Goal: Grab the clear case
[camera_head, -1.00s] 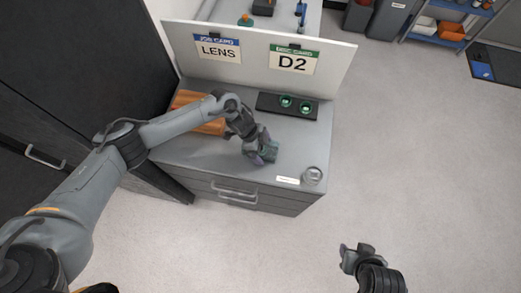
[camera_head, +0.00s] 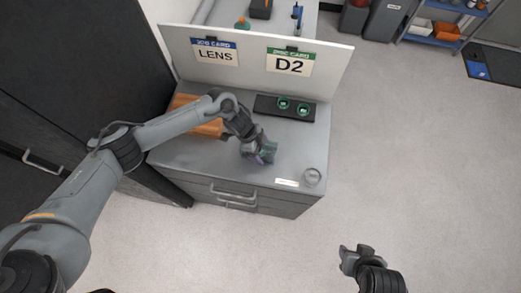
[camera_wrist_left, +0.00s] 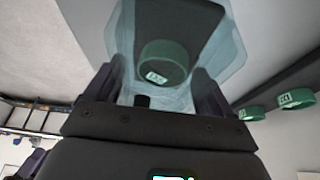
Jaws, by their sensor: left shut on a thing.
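The clear case (camera_wrist_left: 205,85) is a see-through, bluish box between the two fingers of my left gripper (camera_wrist_left: 165,85) in the left wrist view. A green ring with a small white label (camera_wrist_left: 163,64) shows in or through it; the label is too blurred to read. In the head view my left gripper (camera_head: 262,157) is low over the front middle of the grey cabinet top (camera_head: 200,155), shut on the case (camera_head: 269,149), which it partly hides. My right gripper (camera_head: 355,252) is away from the cabinet, over the floor, with its fingers apart and nothing between them.
A black holder (camera_head: 262,107) with two green rings (camera_head: 283,103) lies behind the gripper. A round clear dish (camera_head: 312,176) and a white label (camera_head: 287,182) sit at the front right. A wooden block (camera_head: 208,127) is at the left. A board with LENS and D2 cards (camera_head: 250,62) stands behind.

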